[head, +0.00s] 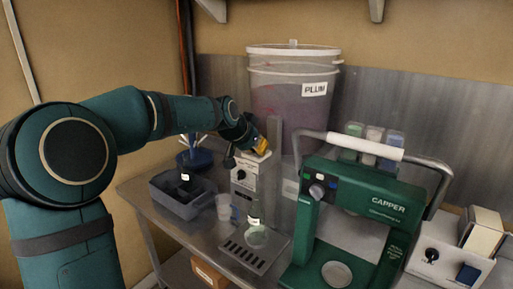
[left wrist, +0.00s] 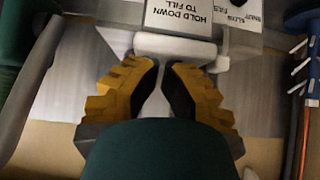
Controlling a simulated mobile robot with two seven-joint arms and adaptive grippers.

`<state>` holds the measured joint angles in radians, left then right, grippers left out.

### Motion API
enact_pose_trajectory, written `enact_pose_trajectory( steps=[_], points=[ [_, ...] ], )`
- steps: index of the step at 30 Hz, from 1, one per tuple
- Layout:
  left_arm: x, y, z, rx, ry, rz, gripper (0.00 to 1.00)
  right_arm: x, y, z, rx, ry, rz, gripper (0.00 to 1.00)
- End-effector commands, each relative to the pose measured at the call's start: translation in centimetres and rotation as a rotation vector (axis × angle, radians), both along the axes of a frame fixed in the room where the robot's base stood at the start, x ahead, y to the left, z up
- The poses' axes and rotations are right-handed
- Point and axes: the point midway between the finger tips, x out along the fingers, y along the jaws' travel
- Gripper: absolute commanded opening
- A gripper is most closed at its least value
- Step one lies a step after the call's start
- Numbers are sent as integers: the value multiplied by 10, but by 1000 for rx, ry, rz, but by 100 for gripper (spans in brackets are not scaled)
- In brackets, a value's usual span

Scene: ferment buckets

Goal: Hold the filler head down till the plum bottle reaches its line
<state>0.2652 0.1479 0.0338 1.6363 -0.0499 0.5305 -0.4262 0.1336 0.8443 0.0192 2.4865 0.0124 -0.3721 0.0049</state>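The plum bottle (head: 255,213) is a clear bottle with a pale label, standing upright on the drip tray under the filler. Its liquid level and line are too small to make out. The filler (head: 243,178) is a pale box with a dark knob, in front of the plum bucket (head: 288,105). The filler head (left wrist: 178,47), a light bar under a "HOLD DOWN TO FILL" label, shows in the left wrist view. My left gripper (left wrist: 162,64) has its yellow fingertips nearly together at this bar, with nothing visible between them. I cannot tell whether they touch it. My right gripper is not in view.
A green capper (head: 375,215) with a white-handled lever stands right of the filler. The slotted drip tray (head: 240,256) lies at the front.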

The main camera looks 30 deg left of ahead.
Motion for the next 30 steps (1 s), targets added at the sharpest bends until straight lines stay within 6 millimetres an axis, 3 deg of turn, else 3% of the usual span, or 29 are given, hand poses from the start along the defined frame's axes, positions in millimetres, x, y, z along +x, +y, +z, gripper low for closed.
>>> enact_pose_trajectory(
  steps=[1, 12, 30],
  points=[
    [-1, 0, -18, -2, 11, -1, 0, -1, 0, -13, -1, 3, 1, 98],
    [-2, -1, -78, -2, 18, -4, 0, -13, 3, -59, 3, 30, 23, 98],
    [-2, -1, -80, -3, 20, -4, 0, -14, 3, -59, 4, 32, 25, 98]
  ],
)
